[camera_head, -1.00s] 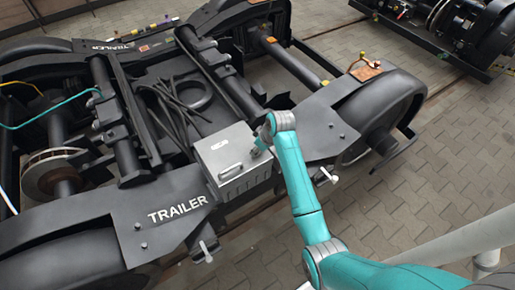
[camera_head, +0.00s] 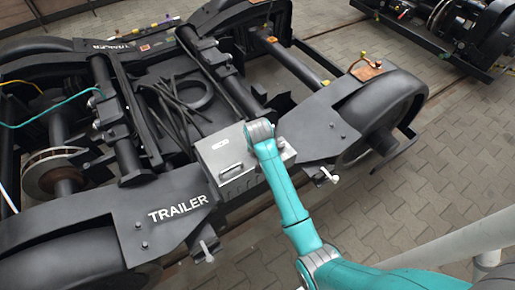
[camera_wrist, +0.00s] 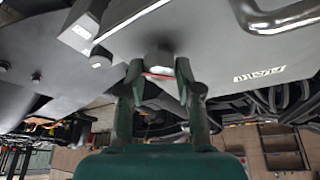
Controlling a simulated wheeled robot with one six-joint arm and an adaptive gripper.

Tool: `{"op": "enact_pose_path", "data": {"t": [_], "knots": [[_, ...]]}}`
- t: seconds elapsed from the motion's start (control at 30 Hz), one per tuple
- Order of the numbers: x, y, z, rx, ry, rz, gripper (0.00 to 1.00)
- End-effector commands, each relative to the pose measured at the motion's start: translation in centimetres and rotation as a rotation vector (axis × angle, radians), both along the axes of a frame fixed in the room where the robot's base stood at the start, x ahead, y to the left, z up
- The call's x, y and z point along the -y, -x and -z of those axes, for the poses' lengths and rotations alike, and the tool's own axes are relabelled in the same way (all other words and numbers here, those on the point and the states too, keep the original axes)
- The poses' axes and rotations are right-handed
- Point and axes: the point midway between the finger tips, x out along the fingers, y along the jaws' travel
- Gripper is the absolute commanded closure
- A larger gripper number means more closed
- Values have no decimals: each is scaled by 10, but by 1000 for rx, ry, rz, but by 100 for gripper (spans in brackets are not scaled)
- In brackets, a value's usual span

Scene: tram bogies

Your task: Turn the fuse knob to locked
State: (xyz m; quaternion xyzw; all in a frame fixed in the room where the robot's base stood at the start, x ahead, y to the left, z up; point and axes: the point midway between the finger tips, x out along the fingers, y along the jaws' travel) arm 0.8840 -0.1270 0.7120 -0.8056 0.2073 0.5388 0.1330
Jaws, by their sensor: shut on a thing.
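The grey fuse box (camera_head: 215,152) sits on the trailer bogie frame, with a pale bar handle (camera_head: 230,169) on it. In the wrist view the box's grey face (camera_wrist: 215,40) carries a FUSES label (camera_wrist: 259,75), seen upside down. The fuse knob (camera_wrist: 160,57) is a small grey block on this face. My gripper (camera_wrist: 160,75) is shut on the knob, one finger on each side, with a bit of red between the fingertips. The knob's lock position cannot be read. In the head view my arm hides the knob and fingers.
In the head view the black wheel (camera_head: 378,105) and frame lie to the right. Paved floor (camera_head: 440,180) is open on the right.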

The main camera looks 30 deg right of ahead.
Motion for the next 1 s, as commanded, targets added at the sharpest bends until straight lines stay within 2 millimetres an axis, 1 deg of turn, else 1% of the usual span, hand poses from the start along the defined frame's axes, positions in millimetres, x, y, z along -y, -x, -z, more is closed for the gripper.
{"op": "enact_pose_path", "data": {"t": [0.2, 0.5, 0.7, 1.0], "knots": [[-2, -1, 0, -1, 3, 204, 100], [-2, -2, 0, -1, 4, 461, 100], [-3, -2, 0, -1, 5, 585, 100], [-3, -2, 0, -2, 5, 679, 100]]}}
